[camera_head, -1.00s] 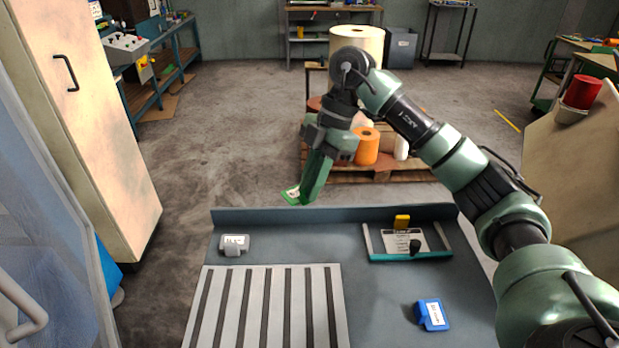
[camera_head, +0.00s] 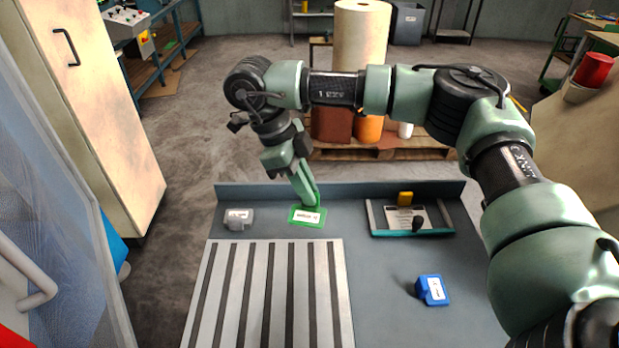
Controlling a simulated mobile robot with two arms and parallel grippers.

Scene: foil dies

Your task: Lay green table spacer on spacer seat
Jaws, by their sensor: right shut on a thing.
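The green table spacer (camera_head: 307,217) is a flat green piece with a white label. It is at the tips of my right gripper (camera_head: 311,201), which is shut on it. The spacer shows over the back part of the blue-grey bench, right of a grey labelled block (camera_head: 238,218); whether it touches the bench I cannot tell. No thing is clearly marked as the spacer seat. A shallow tray (camera_head: 410,234) with a teal front edge stands at the back right and holds a white card and a dark knob. My left gripper is not in view.
A light slotted plate (camera_head: 255,290) with dark grooves covers the front left of the bench (camera_head: 385,315). A blue labelled block (camera_head: 432,290) lies at the front right. A raised rim (camera_head: 350,191) runs along the bench's back.

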